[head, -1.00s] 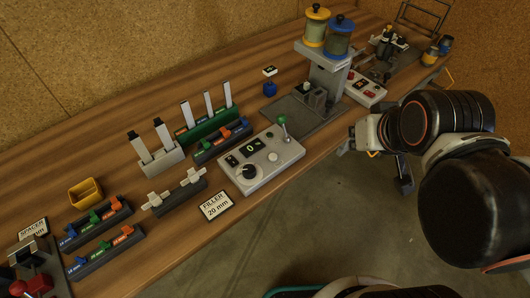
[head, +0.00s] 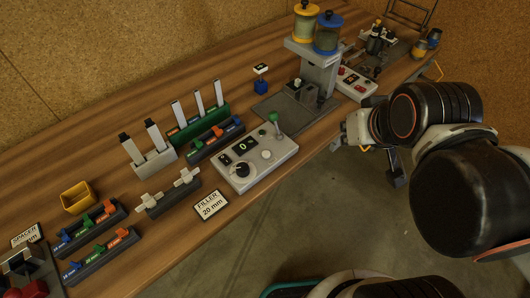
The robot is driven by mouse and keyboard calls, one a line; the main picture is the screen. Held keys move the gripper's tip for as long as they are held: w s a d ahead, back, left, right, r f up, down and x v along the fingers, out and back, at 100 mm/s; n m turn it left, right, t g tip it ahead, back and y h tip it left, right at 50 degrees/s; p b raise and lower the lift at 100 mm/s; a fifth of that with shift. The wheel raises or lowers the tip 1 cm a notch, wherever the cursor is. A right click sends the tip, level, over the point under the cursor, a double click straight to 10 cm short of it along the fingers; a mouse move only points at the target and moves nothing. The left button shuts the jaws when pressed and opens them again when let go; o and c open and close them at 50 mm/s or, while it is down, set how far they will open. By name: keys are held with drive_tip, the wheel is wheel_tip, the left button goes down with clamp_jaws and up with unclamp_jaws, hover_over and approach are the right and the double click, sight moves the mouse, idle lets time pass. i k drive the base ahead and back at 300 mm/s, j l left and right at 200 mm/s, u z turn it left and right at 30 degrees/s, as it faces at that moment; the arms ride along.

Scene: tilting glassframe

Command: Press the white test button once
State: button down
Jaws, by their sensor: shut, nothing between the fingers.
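The grey control box (head: 254,161) sits near the front edge of the bench. A small white round button (head: 266,154) is on its top, to the right of a black dial (head: 240,169). A green-knobbed lever (head: 274,121) stands at its far right corner, and a display (head: 242,147) reads 0. I cannot read a label at the button. My gripper (head: 346,139) is right of the box, by the bench's front edge, well apart from the button. It is small and partly merged with my wrist in this view; it looks shut and empty.
A dispenser with yellow and blue jars (head: 318,60) stands behind and right of the box. A red-buttoned box (head: 355,84) is further right. Racks (head: 215,143) and a "FILLER 20 mm" sign (head: 211,205) lie left of the box. Floor (head: 290,215) in front is clear.

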sight(266, 155)
drive_tip(key=k+j+u, duration=0.6)
drive_tip(key=j, duration=0.45)
drive_tip(key=l, duration=0.15)
